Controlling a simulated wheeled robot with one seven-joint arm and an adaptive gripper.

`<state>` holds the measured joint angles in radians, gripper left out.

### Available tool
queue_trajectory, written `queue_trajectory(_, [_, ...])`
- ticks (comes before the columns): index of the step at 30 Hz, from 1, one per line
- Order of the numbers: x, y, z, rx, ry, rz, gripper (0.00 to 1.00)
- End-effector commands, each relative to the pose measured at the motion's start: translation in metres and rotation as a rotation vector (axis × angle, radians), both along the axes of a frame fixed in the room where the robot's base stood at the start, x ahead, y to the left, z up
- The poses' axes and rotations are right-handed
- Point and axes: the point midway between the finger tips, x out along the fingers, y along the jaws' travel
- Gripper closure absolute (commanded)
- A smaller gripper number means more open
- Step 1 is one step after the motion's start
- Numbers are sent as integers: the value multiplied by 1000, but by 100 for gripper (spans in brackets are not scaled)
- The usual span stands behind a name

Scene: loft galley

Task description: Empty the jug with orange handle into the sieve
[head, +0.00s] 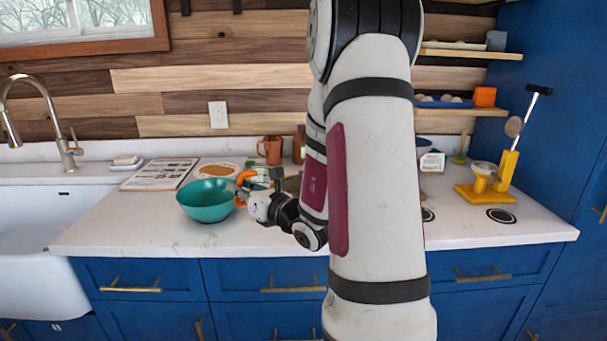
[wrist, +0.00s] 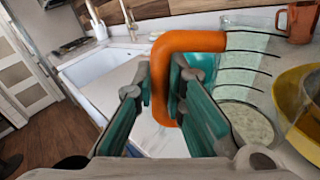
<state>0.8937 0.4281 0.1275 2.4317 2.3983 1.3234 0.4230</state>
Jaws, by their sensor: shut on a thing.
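My gripper (wrist: 165,95) is shut on the orange handle (wrist: 188,42) of a clear jug (wrist: 245,65) with dark level lines. The handle also shows in the head view (head: 243,177), beside my gripper (head: 250,188). The jug looks roughly upright, with a pale speckled round patch low in it, perhaps its contents. Its body is hard to make out in the head view. A teal bowl-shaped vessel (head: 207,203) stands on the counter just left of my gripper. No mesh can be made out, so I cannot tell whether this is the sieve.
A yellow vessel (wrist: 306,118) is close at the right edge of the wrist view. An orange mug (head: 270,150) stands at the back. The sink (head: 30,220) is at left. A yellow stand (head: 490,187) is at right. My arm hides the middle of the counter.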

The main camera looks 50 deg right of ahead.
Motion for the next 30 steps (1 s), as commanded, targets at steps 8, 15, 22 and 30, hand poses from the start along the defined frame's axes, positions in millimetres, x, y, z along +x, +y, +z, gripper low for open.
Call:
queue_trajectory(8, [-4, -15, 25, 137, -11, -1, 100])
queue_trajectory(15, [-4, -29, 41, 257, -17, -2, 100])
queue_trajectory(22, [-5, -44, 48, 372, -25, -3, 100])
queue_trajectory(30, [-5, -55, 53, 507, -33, -2, 100])
